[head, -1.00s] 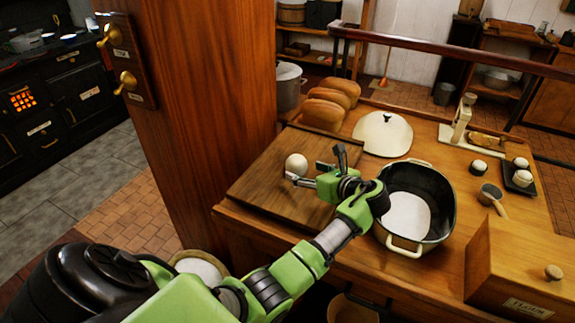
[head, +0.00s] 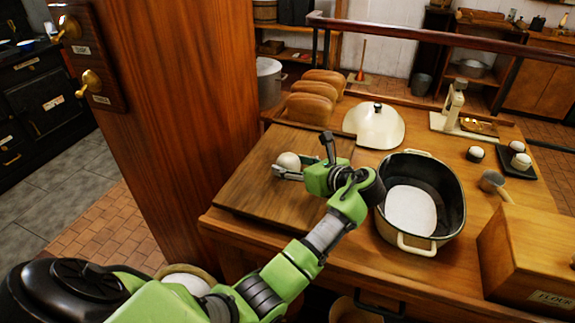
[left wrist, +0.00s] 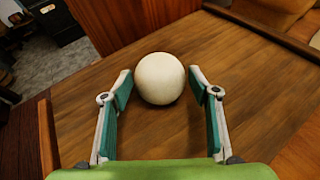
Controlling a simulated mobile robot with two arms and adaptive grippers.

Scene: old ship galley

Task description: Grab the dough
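The dough is a smooth, pale round ball (head: 289,160) on a dark wooden board (head: 250,193) at the left of the counter. In the left wrist view the dough (left wrist: 160,78) sits at the fingertips, partly between them. My left gripper (head: 304,158) is at the ball, low over the board. The left wrist view shows its two fingers (left wrist: 160,83) spread, one on each side of the ball, with small gaps. It is open and holds nothing. My right gripper is not in view.
A dark oval pot (head: 425,165) with a white oval shape inside stands right of the board. Behind are a cream lid (head: 375,128) and several loaves (head: 311,108). A wooden flour box (head: 520,250) is at front right. A wooden post (head: 185,110) rises left of the counter.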

